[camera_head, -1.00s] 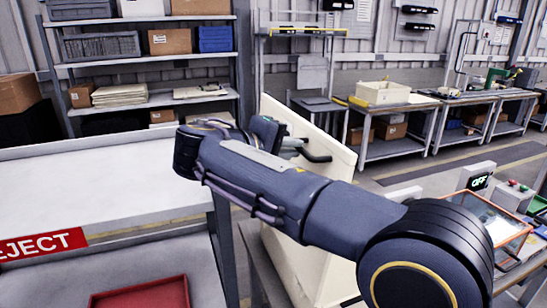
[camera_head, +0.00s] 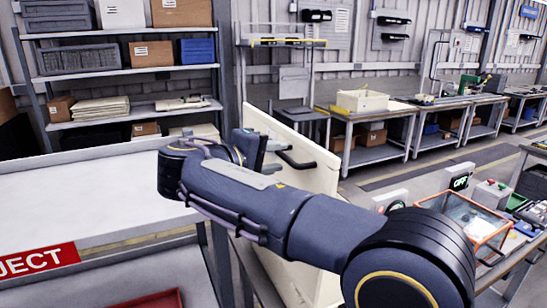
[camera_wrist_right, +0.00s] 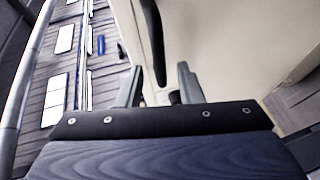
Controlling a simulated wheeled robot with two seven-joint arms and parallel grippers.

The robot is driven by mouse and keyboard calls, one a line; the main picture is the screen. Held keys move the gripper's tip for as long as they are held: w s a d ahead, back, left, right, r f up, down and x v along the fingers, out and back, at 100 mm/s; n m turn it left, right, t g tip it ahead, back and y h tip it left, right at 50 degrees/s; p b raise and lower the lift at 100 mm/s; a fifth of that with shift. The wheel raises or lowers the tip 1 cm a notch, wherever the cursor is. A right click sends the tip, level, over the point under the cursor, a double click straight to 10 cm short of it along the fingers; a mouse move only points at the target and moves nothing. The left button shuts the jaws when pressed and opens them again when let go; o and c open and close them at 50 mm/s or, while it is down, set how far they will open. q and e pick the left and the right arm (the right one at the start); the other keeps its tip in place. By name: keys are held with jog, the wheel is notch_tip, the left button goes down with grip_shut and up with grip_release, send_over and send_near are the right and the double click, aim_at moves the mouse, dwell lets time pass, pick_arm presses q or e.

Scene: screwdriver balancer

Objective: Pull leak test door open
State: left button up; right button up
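The leak test door is a cream upright panel (camera_head: 318,178) in the middle of the head view, partly hidden behind my right arm. A black bar handle (camera_head: 296,161) sticks out from its face. My right gripper (camera_head: 262,148) is beside the handle at the door's face, mostly hidden by my wrist. In the right wrist view, the two grey fingers (camera_wrist_right: 158,88) stand apart. The black handle (camera_wrist_right: 154,40) shows between and beyond them, with the cream door face (camera_wrist_right: 230,50) to the right. Contact with the handle cannot be told. My left gripper is out of view.
A white-topped bench (camera_head: 90,190) with a REJECT label is at left. A clear box with an orange frame (camera_head: 465,215) and a green OFF display (camera_head: 460,182) stand on a bench at right. Shelves (camera_head: 130,68) line the back; open floor lies beyond the door.

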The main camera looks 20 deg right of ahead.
jog(key=b+v, duration=0.1)
jog(key=v, duration=0.6)
jog(key=shift+s+a, duration=0.2)
jog(key=shift+a, duration=0.1)
jog(key=shift+r, duration=0.1)
